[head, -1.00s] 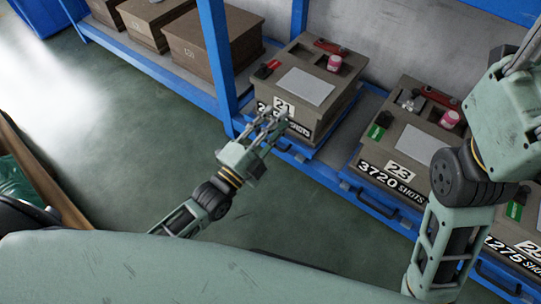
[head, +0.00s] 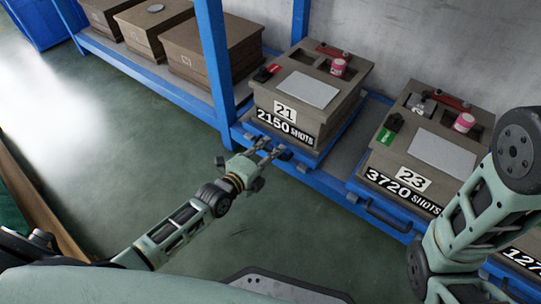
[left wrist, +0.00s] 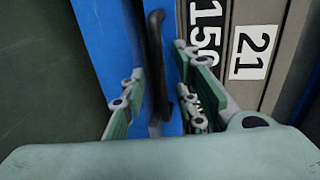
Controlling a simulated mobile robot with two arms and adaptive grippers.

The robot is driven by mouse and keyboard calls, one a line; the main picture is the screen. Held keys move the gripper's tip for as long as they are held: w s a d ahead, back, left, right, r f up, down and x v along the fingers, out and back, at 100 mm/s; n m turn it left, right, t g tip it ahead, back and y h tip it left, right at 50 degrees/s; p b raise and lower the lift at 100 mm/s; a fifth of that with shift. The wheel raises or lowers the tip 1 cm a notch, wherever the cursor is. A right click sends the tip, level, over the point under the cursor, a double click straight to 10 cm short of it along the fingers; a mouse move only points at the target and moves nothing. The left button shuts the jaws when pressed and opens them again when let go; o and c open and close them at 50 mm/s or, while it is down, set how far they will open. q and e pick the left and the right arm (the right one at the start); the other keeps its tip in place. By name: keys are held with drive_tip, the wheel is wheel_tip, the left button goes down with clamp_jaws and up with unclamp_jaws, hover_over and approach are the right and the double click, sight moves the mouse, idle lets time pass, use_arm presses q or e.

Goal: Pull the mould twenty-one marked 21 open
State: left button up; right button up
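Mould 21 (head: 313,117) is a grey-brown block with a white "21" label and a "2150 SHOTS" plate. It sits on a blue pull-out tray (head: 325,150) in the rack, and its label also shows in the left wrist view (left wrist: 251,53). The tray has a dark bar handle (left wrist: 155,45) on its front. My left gripper (head: 272,150) is at the tray front. In the left wrist view, its open fingers (left wrist: 157,67) lie on either side of the handle; contact cannot be told. My right arm is at the right edge, its gripper out of view.
Mould 23 (head: 390,164) stands to the right on its own blue tray with a handle (head: 386,216). A blue rack post (head: 215,70) rises left of mould 21. Brown boxes (head: 208,62) stand further left. The green floor (head: 130,140) before the rack is clear.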

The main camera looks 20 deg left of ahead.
use_arm(q)
drive_tip(key=shift+w, duration=0.15)
drive_tip(key=shift+c, duration=0.3)
drive_tip(key=shift+d, duration=0.1)
clamp_jaws()
